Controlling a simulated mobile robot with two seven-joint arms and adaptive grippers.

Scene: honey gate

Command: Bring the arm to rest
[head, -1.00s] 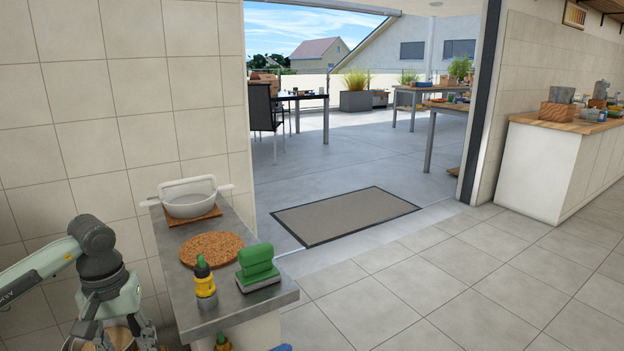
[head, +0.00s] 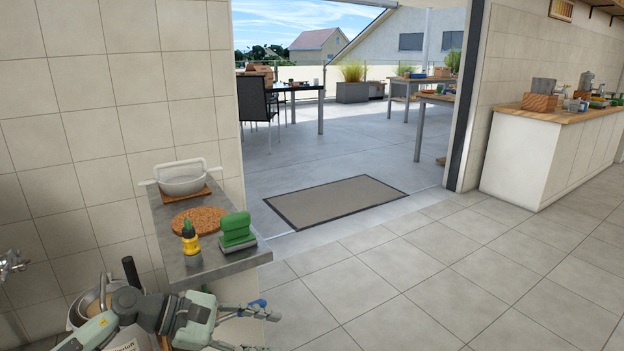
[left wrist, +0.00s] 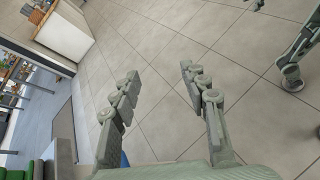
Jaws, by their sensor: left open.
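My left gripper (head: 256,331) is low in the head view, in front of the near end of the grey counter (head: 205,262). It is open, with its fingers pointing right. In the left wrist view its two fingers (left wrist: 160,74) stand apart with only floor tiles between them. Pale green jointed parts (left wrist: 290,72) at the right edge of the left wrist view look like my right arm or gripper; they are cut off, and their state is unclear. The head view does not show my right gripper.
The counter holds a white pot (head: 181,180), a cork mat (head: 200,220), a yellow bottle (head: 190,240) and a green-topped block (head: 236,231). A bucket (head: 84,310) stands beside my left arm. A doormat (head: 335,202) lies at the doorway. The tiled floor at right is clear.

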